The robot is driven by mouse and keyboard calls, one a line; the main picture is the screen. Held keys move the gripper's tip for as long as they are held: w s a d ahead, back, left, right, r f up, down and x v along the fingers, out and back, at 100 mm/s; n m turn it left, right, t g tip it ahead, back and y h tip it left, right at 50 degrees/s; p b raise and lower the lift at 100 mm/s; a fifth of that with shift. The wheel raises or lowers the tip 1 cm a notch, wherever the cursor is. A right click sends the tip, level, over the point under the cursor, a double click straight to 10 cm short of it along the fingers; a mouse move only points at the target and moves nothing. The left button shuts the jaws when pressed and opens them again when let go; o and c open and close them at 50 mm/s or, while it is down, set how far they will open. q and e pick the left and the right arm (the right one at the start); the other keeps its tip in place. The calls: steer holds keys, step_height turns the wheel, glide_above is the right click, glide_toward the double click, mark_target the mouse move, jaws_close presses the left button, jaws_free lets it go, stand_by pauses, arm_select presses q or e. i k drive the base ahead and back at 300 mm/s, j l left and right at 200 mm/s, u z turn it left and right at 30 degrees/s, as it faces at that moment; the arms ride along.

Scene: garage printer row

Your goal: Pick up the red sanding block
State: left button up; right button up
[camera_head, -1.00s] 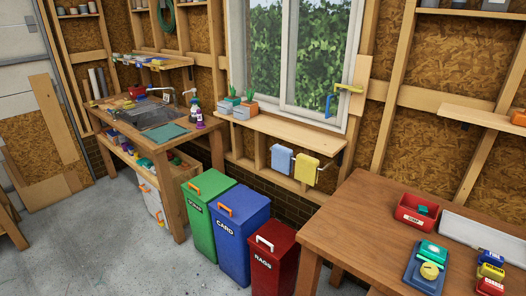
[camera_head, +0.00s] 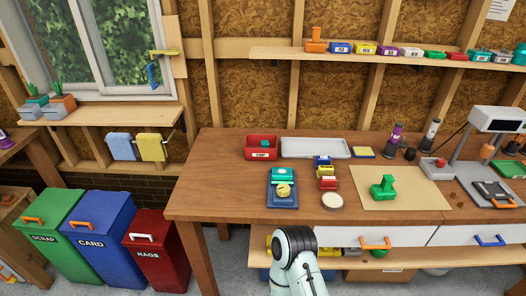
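A small red block (camera_head: 327,183) with a pale label lies on the wooden workbench (camera_head: 225,185), at the front of a short row with a yellow block (camera_head: 325,171) and a blue block (camera_head: 323,161). Its label is too small to read, so I cannot confirm that it is the sanding block. A small red item (camera_head: 457,56) also stands on the wall shelf. Part of my arm rises at the bottom middle, in front of the bench. Neither gripper shows in this view.
Left of the blocks are a blue scale-like device (camera_head: 283,201) and a red open bin (camera_head: 262,141). A white tray (camera_head: 315,148) lies behind. A round pale disc (camera_head: 332,201) sits in front. A green piece (camera_head: 383,187) stands on a tan mat (camera_head: 420,190). Drawers are below.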

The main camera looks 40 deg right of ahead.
mark_target(328, 183)
steer(key=z, duration=1.95)
steer(key=i+l, duration=0.15)
steer(key=l, duration=0.2)
steer(key=i+l, duration=0.2)
steer(key=l, duration=0.2)
steer(key=i+l, duration=0.15)
steer(key=l, duration=0.2)
steer(key=i+l+u, duration=0.15)
steer(key=l+u, duration=0.25)
steer(key=i+l+u, duration=0.1)
steer(key=l+u, duration=0.3)
steer(key=j, duration=0.1)
